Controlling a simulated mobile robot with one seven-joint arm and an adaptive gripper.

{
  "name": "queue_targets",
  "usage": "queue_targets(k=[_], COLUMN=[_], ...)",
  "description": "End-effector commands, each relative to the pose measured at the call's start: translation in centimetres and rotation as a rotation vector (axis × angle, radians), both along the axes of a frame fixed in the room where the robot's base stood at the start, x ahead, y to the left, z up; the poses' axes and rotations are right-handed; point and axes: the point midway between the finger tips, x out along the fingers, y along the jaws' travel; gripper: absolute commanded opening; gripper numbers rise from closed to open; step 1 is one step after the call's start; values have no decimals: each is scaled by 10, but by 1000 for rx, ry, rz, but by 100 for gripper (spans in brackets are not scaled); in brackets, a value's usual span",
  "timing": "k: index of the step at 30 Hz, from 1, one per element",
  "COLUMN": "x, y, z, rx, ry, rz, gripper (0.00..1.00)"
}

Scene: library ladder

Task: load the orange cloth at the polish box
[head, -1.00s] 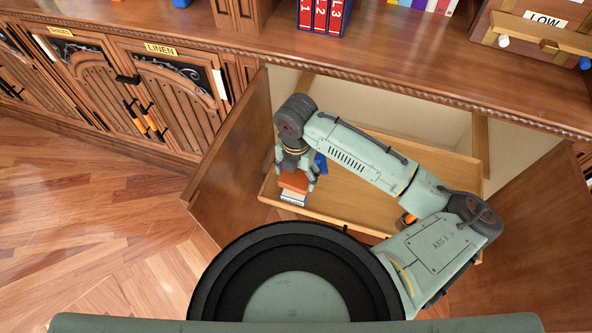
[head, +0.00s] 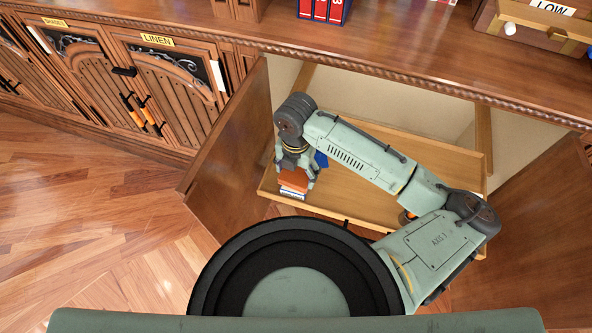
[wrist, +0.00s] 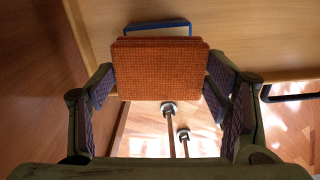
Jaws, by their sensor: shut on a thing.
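The orange cloth (head: 294,180) is a flat, folded square held between the fingers of my gripper (head: 296,173). In the wrist view the cloth (wrist: 160,62) lies level, with a finger against each side.
A shallow wooden tray (head: 375,215) sits in the open cabinet, between the left door (head: 228,140) and right door (head: 535,225). A blue thing (head: 321,159) is beside my gripper. A small orange and dark thing (head: 405,217) is partly hidden by my arm.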

Motion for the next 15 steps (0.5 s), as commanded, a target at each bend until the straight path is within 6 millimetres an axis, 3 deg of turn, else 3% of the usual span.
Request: queue_targets(k=[15], x=[0], y=[0], z=[-6], rx=[0], ry=[0], rz=[0], gripper=[48])
